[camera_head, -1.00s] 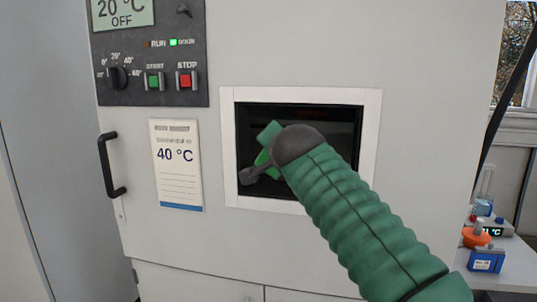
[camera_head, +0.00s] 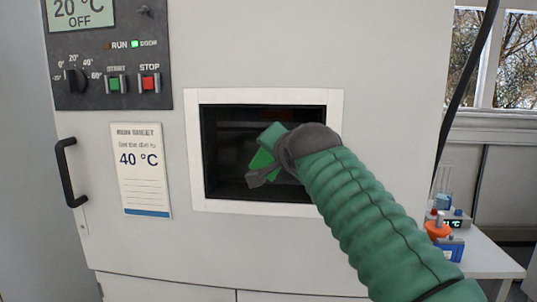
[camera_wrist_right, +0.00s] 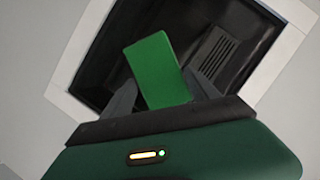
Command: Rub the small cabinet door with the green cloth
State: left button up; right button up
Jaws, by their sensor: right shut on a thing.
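My right gripper (camera_head: 256,176) is in front of this dark panel, at the end of my green-sleeved arm. In the head view the cloth is partly hidden by my wrist. I cannot tell whether the cloth touches the panel. My left gripper is not in view.
The cabinet has a control panel (camera_head: 105,60) with buttons and a knob, a 40 °C label (camera_head: 143,170) and a black handle (camera_head: 68,172) at left. A side table (camera_head: 485,258) with small items, including a blue box (camera_head: 449,250), stands at right.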

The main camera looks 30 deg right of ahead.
aim_at(259, 152)
jog(key=s+d, duration=0.2)
jog(key=d, duration=0.1)
jog(key=s+d, duration=0.1)
jog(key=shift+s+d+r, duration=0.1)
jog(key=shift+d, duration=0.25)
jog(key=shift+w+a, duration=0.35)
jog(key=shift+a, duration=0.15)
jog(key=w+a, duration=0.1)
jog(key=a, duration=0.1)
jog(key=w+a, duration=0.2)
jog(key=w+a+p, duration=0.1)
jog(key=a, duration=0.2)
jog(key=shift+w, duration=0.35)
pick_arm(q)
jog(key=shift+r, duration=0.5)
pick_arm(e)
jog(key=shift+w+a, duration=0.5)
jog(key=shift+a, duration=0.2)
jog(key=shift+w+a, duration=0.45)
jog(key=shift+a, duration=0.2)
